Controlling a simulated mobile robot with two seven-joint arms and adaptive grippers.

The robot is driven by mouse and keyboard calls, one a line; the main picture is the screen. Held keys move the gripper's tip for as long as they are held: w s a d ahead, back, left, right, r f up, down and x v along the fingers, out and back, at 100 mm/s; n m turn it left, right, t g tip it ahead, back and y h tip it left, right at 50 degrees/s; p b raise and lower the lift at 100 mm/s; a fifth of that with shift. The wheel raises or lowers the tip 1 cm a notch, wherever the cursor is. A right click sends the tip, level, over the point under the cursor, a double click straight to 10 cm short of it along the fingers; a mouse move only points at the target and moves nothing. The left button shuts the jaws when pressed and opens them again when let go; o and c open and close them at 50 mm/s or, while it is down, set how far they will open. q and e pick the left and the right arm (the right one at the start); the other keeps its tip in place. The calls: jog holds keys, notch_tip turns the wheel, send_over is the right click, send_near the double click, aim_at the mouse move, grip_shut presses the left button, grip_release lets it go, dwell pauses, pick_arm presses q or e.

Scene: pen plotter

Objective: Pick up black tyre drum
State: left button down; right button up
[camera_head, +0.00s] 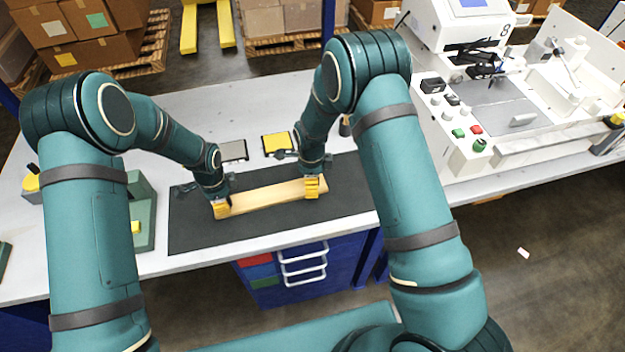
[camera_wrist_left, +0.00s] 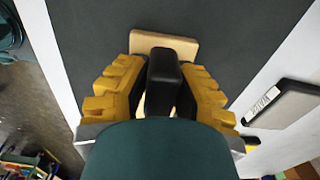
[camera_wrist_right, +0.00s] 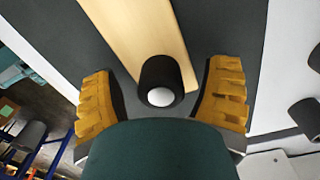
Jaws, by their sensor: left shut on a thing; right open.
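A pale wooden bar (camera_head: 265,198) lies on the dark mat, with a gripper at each end. A short black cylinder with a white round end (camera_wrist_right: 160,82), which looks like the black tyre drum, is at the bar's end. My right gripper (camera_head: 312,187) is open around it; the fingers (camera_wrist_right: 160,98) stand apart on both sides. My left gripper (camera_head: 221,208) is at the left end. In the left wrist view its fingers (camera_wrist_left: 160,95) are closed against a black block (camera_wrist_left: 164,72) above the wood. Neither black piece shows clearly in the head view.
A grey mat (camera_head: 190,235) covers the table (camera_head: 50,285) here. A yellow-topped tray (camera_head: 277,142) and a grey one (camera_head: 234,151) lie behind the bar. A green fixture (camera_head: 141,205) stands left, a white machine (camera_head: 480,120) right.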

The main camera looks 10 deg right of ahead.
pick_arm(q)
jog(key=shift+s+f, duration=0.1)
pick_arm(e)
jog(key=c, duration=1.2)
jog(key=shift+o, duration=0.2)
notch_tip(320, 180, up, 10)
pick_arm(q)
jog(key=c, duration=0.8)
grip_release()
